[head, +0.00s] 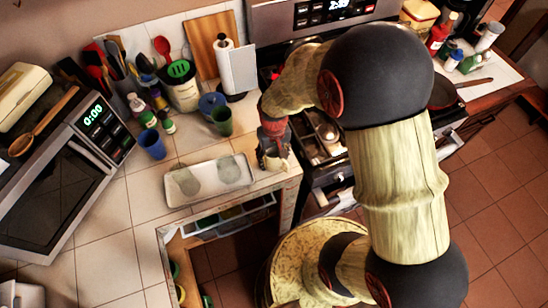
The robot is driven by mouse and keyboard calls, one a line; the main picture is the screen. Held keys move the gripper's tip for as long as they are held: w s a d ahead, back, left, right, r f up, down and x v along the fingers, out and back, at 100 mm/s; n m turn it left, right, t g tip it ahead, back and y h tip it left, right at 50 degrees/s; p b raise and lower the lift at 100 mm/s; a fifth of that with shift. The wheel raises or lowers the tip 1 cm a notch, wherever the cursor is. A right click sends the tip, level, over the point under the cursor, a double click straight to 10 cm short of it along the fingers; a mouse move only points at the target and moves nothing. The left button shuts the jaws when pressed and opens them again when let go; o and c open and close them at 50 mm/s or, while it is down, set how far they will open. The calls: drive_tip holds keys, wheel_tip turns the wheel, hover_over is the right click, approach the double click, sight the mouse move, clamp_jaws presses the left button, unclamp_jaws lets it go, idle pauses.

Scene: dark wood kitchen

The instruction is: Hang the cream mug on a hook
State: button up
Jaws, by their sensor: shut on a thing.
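My gripper (272,150) points down over the counter's front edge, at the right end of the tiled top. It is shut on the cream mug (274,163), which shows as a small pale shape at the fingertips. The gripper and wrist hide part of the mug, and its handle cannot be made out clearly. I cannot tell whether the mug touches the counter. No hook can be made out in this view.
A pale tray (211,198) lies left of the mug. A blue cup (152,144), a green cup (222,121) and a paper towel holder (238,70) stand behind. A microwave (63,175) is at left.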

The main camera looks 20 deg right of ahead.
drive_tip(key=shift+r, duration=0.6)
drive_tip(key=s+d+r+p, duration=0.1)
drive_tip(key=s+r+p, duration=0.2)
drive_tip(key=s+r, duration=0.8)
drive_tip(key=s, duration=0.3)
drive_tip(key=shift+d+r, duration=0.15)
